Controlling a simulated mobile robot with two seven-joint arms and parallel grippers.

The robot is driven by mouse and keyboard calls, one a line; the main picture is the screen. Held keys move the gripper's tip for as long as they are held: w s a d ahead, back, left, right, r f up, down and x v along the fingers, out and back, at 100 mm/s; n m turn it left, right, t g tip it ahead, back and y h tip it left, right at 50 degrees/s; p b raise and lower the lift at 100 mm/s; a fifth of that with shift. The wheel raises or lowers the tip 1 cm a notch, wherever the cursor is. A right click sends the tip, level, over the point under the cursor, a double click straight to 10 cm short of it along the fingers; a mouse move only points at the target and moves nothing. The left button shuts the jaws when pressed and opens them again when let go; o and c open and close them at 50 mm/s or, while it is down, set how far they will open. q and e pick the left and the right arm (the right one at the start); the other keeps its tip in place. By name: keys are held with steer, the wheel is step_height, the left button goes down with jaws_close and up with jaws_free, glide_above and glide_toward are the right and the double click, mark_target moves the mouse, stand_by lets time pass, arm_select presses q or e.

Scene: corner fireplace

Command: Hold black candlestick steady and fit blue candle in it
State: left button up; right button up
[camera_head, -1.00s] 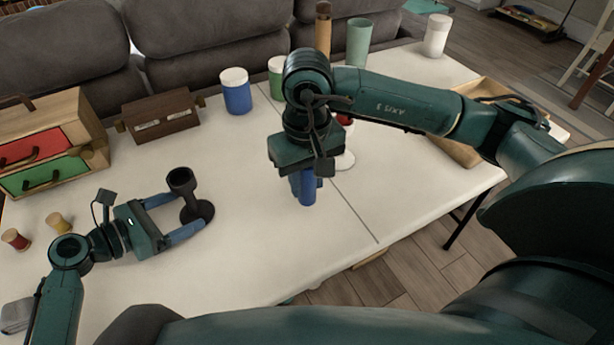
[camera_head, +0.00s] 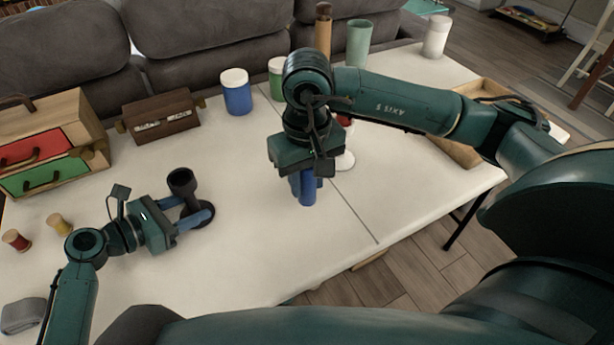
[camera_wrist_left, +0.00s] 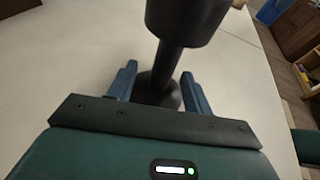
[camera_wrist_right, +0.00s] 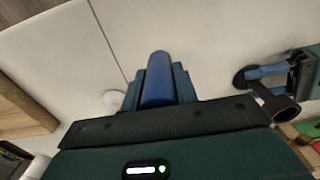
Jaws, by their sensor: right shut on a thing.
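The black candlestick (camera_head: 183,180) stands upright on the white table, its cup empty. My left gripper (camera_head: 200,217) is low at the table with its fingers open on either side of the candlestick's stem. In the left wrist view the candlestick (camera_wrist_left: 175,55) rises between the fingers (camera_wrist_left: 160,90), with gaps on both sides. My right gripper (camera_head: 306,188) points down and is shut on the blue candle (camera_head: 307,194), to the right of the candlestick. In the right wrist view the candle (camera_wrist_right: 157,80) lies between the fingers (camera_wrist_right: 158,82). Its upper part is hidden by the gripper.
A wooden box with red and green drawers (camera_head: 45,160) and a brown box (camera_head: 160,115) stand at the back left. Two spools (camera_head: 58,224) lie at left. A blue jar (camera_head: 236,95) and other containers stand behind. The table between the grippers is clear.

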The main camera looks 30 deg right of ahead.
arm_select(q)
steer(key=shift+o, duration=0.2)
stand_by(0.8)
steer(key=shift+c, duration=0.5)
steer(key=c, duration=0.8)
steer(key=shift+c, duration=0.2)
arm_select(e)
steer(key=w+a+r, duration=0.4)
steer(key=w+a, duration=0.2)
steer(key=a, duration=0.3)
steer(key=w+a+r+m, duration=0.1)
steer(key=w+a+r, duration=0.4)
steer(key=a, duration=0.5)
steer(key=shift+w+a, duration=0.3)
steer(key=shift+w, duration=0.45)
